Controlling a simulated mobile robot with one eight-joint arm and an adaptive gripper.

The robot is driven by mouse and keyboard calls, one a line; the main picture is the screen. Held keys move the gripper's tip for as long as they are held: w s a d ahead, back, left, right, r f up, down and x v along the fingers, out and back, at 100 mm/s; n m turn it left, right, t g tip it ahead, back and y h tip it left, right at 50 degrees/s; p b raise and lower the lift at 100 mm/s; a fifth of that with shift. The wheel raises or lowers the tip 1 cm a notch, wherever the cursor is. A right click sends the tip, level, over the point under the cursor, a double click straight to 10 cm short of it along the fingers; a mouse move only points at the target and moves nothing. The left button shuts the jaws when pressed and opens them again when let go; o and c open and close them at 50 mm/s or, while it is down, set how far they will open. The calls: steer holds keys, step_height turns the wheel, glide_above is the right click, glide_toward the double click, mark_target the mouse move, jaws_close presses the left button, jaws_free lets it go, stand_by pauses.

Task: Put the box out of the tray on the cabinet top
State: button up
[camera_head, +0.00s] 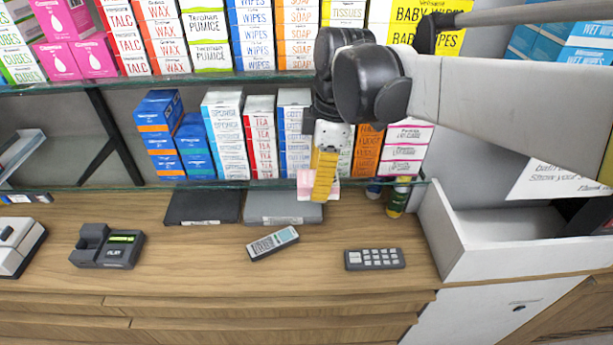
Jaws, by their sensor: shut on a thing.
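My gripper (322,188) hangs fingers-down in front of the lower glass shelf, above the wooden cabinet top (205,265). It is shut on a small pale pink and white box (304,181). The yellow finger hides most of the box, with only its edges showing on both sides. The box appears to be held above the grey flat device at the back of the top; its exact height is hard to tell. A white open tray (475,262) stands to the right, and the part of its inside that shows looks empty.
A black flat device (202,207) and a grey one (283,207) lie at the back. A handset (272,243), a keypad (375,259) and a card terminal (107,247) lie on the top. Bottles (398,197) stand by the tray. Packed glass shelves (250,183) overhang the back. Bare wood lies between the devices.

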mark_target(314, 263)
step_height(314, 263, down, 28)
steer(key=b, duration=0.9)
steer(key=shift+r, duration=0.1)
steer(key=shift+b, duration=0.3)
steer(key=shift+f, duration=0.25)
steer(key=o, duration=1.1)
steer(key=shift+r, duration=0.1)
steer(key=shift+r, duration=0.1)
